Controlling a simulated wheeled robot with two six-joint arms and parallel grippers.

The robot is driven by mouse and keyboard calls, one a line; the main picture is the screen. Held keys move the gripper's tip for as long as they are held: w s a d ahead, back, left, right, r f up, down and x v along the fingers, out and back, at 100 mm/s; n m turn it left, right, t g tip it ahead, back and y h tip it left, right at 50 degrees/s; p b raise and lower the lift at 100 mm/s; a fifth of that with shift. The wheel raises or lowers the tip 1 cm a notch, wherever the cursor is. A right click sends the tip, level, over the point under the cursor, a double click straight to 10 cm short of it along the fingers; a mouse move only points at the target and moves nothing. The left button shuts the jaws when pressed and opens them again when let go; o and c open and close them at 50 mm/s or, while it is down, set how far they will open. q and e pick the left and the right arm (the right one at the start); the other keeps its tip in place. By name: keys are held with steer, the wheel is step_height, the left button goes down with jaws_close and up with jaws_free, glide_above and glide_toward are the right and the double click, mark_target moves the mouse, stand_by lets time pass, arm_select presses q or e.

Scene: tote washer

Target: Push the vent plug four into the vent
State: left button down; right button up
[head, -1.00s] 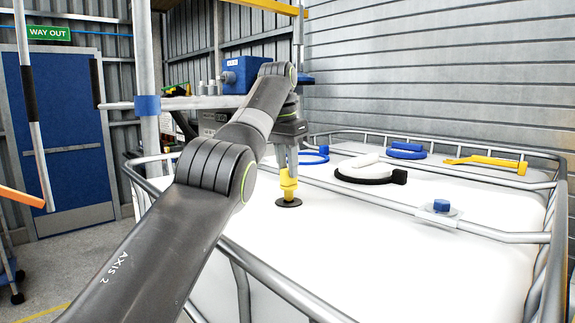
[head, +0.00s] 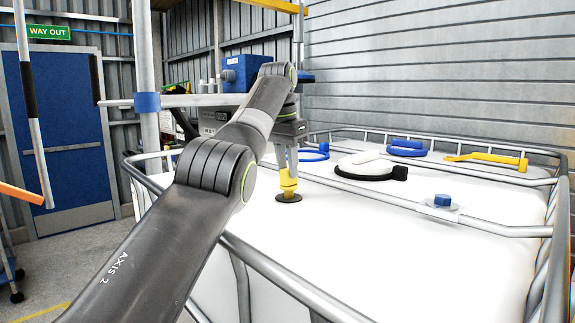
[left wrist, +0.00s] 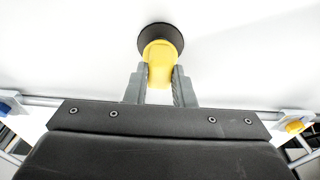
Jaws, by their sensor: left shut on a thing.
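The yellow vent plug (head: 288,183) stands upright at the dark round vent (head: 288,197) on top of the white tank. My left gripper (head: 287,168) is shut on the plug from above. In the left wrist view the plug (left wrist: 160,62) sits between my two fingertips (left wrist: 160,75). The dark vent ring (left wrist: 161,37) shows just beyond the plug. How deep the plug sits in the vent cannot be told. My right gripper is in neither view.
Around the white tank top (head: 330,235) runs a grey tube frame (head: 480,230). On it lie a white lid with a black clamp ring (head: 372,172), a blue ring (head: 316,153), blue coiled item (head: 407,148) and yellow wrench-like tool (head: 487,159). The near tank top is clear.

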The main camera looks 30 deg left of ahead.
arm_select(q)
steer(key=shift+f+b, duration=0.8)
stand_by(0.9)
